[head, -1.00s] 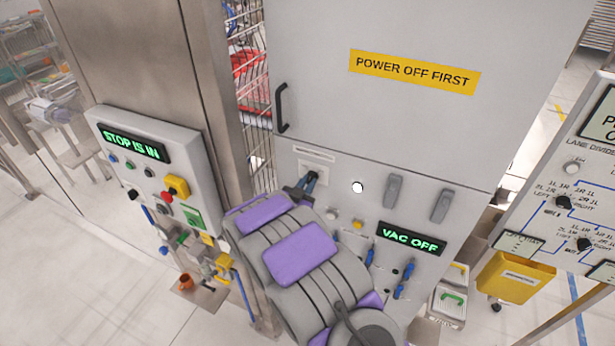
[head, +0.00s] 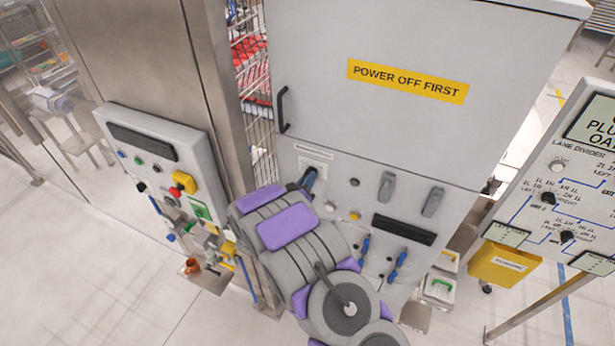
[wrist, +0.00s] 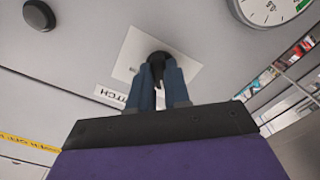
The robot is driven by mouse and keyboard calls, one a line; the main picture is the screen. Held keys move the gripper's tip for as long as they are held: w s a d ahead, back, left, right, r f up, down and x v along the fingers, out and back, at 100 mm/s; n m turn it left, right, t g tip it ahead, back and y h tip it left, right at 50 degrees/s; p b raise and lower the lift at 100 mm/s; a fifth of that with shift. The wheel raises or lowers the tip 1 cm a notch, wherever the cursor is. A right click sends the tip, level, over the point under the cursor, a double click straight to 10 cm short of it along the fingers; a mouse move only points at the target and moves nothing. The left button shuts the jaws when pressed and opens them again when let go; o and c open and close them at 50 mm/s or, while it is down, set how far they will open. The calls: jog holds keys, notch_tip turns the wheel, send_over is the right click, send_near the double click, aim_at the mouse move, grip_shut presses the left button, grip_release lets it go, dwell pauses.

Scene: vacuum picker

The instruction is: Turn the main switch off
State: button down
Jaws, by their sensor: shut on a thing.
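The main switch is a dark rotary knob (wrist: 158,60) on a white plate (wrist: 130,48), seen in the wrist view. The plate also shows on the grey cabinet front in the head view (head: 315,165). My gripper (wrist: 160,82) is shut on the knob, with its two blue fingers on either side of it. In the head view my gripper (head: 308,180) is at the plate, and my arm hides most of the knob. The display (head: 403,230) on the cabinet is dark.
The grey cabinet door (head: 400,110) carries a yellow "POWER OFF FIRST" label (head: 408,81) and a black handle (head: 282,108). A control panel (head: 165,165) with a dark display stands at left. A white lane panel (head: 570,180) stands at right.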

jog(key=shift+f+n, duration=0.2)
jog(key=shift+n, duration=0.4)
jog(key=c, duration=1.5)
grip_release()
jog(key=o, duration=0.4)
jog(key=shift+w+a+p, duration=0.1)
jog(key=shift+a+p, duration=0.2)
jog(key=shift+r, duration=0.1)
jog(key=shift+d, duration=0.1)
jog(key=b+v, duration=0.3)
jog(key=v, duration=1.4)
jog(key=shift+s, duration=0.2)
